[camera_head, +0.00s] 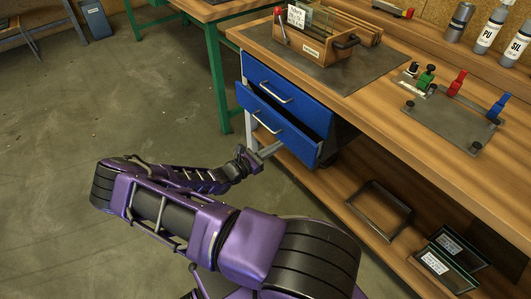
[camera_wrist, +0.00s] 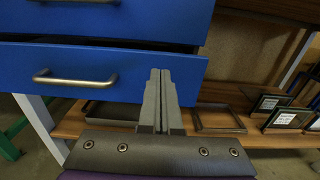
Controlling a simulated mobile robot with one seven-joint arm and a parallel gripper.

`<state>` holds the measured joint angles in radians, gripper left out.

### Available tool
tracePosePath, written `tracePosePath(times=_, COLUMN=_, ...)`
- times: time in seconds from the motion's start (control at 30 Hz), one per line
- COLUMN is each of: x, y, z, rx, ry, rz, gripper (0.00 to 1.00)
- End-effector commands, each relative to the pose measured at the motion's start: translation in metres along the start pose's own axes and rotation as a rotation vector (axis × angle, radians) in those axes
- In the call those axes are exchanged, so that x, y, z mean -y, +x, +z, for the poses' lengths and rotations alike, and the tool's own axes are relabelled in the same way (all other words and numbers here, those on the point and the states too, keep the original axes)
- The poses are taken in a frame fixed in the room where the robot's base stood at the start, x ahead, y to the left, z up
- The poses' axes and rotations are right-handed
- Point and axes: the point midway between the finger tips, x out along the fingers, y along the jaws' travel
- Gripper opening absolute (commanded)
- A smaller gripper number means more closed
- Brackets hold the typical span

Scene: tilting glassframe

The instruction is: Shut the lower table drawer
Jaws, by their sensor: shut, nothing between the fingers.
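The lower table drawer (camera_head: 278,129) is blue with a metal bar handle (camera_head: 267,122) and stands pulled out from the cabinet, with a dark gap above its front. In the wrist view its front (camera_wrist: 120,72) fills the upper left, with its handle (camera_wrist: 74,78) left of my fingers. The upper drawer (camera_head: 285,88) is blue too; its front sits farther back than the lower one's. My gripper (camera_head: 252,160) is just in front of the lower drawer, low on its front. In the wrist view my gripper (camera_wrist: 160,75) has its fingers together and empty, overlapping the drawer's right part; contact cannot be told.
A green table leg (camera_head: 218,80) stands behind. The floor at left is clear.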

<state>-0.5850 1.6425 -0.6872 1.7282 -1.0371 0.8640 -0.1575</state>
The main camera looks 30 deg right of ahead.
Motion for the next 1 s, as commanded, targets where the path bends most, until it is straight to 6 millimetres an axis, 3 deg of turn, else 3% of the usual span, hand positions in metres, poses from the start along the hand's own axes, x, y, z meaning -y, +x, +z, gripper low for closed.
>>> tracePosePath(times=0.2, x=0.001, y=0.043, z=-0.001, rx=0.001, ry=-0.001, rz=-0.003, gripper=0.00)
tracePosePath(times=0.4, x=0.000, y=0.064, z=-0.001, rx=0.000, ry=0.000, rz=-0.001, gripper=0.00)
tracePosePath(times=1.0, x=0.000, y=0.072, z=0.000, rx=-0.001, ry=0.000, rz=-0.002, gripper=0.00)
